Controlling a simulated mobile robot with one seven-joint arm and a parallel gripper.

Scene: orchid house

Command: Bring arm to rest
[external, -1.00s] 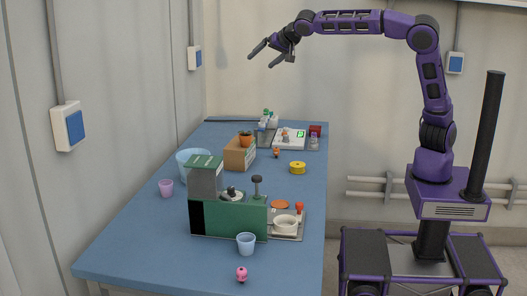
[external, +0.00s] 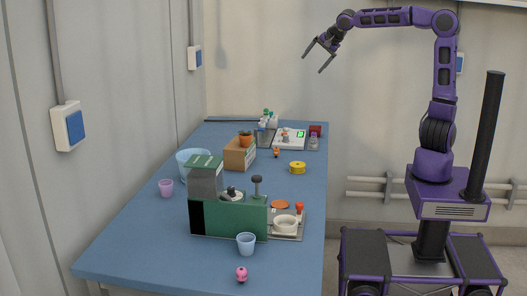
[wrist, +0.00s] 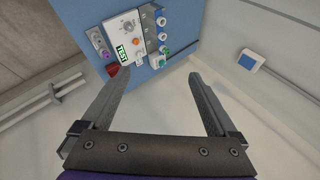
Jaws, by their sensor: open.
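My gripper (external: 320,55) is open and empty, held in the air high above the far right part of the blue table. Its two dark fingers point down and to the left in the external view. My purple arm reaches left from its column at the right. In the wrist view my gripper (wrist: 155,92) shows two spread fingers with nothing between them but wall and floor. The blue table (external: 130,240) lies well below and to the left of the gripper. Nothing touches the fingers.
A green machine (external: 228,217), a cardboard box (external: 238,155), a yellow tin (external: 297,168), a blue cup (external: 246,244) and a pink cup (external: 166,188) stand on the table. A white device with a green display (wrist: 123,53) sits at the far end. The air around the arm is clear.

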